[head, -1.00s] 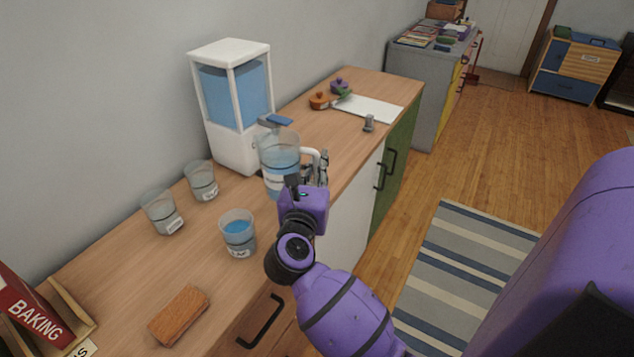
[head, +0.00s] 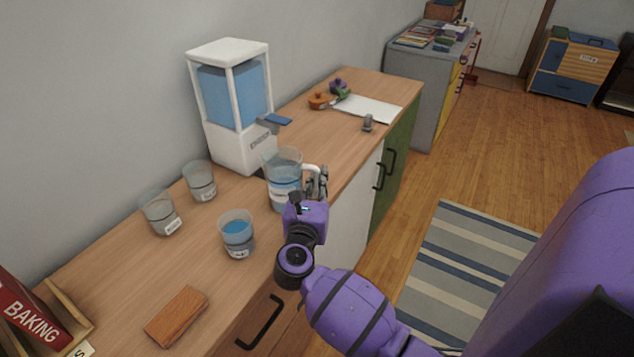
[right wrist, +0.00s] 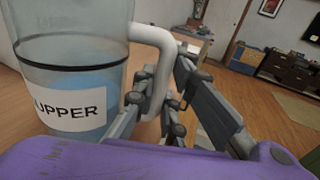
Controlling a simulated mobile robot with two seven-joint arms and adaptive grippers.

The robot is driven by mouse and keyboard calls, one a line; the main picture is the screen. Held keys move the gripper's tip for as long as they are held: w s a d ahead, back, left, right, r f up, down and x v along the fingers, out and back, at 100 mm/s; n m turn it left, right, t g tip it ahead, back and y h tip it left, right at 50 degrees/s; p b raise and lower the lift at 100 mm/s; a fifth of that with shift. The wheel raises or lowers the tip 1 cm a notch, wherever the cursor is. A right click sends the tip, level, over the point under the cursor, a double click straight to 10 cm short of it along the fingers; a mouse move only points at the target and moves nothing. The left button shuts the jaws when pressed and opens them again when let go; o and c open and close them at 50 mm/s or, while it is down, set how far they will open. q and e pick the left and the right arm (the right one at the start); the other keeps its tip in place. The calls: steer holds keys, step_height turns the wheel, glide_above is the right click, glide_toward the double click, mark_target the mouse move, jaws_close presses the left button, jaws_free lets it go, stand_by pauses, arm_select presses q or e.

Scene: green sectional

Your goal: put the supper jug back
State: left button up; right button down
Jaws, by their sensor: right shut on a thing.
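The supper jug (head: 283,180) is clear with blue liquid in its lower part and a white handle. In the right wrist view the jug (right wrist: 75,72) shows a black line and a label reading "UPPER", its left end cut off. My right gripper (head: 318,181) is shut on the handle; its fingers (right wrist: 150,100) sit around the handle in the wrist view. The jug is upright near the counter's front edge, right of the dispenser. I cannot tell whether its base touches the counter. My left gripper is not in view.
A white dispenser (head: 237,151) with blue liquid and a blue tap (head: 276,120) stands against the wall. Three labelled cups (head: 237,236) (head: 160,213) (head: 199,182) stand on the wooden counter (head: 120,275). A brown block (head: 177,316) lies in front. A small grey object (head: 367,123) lies farther back.

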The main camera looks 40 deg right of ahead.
steer(key=c, duration=1.8)
jaws_free()
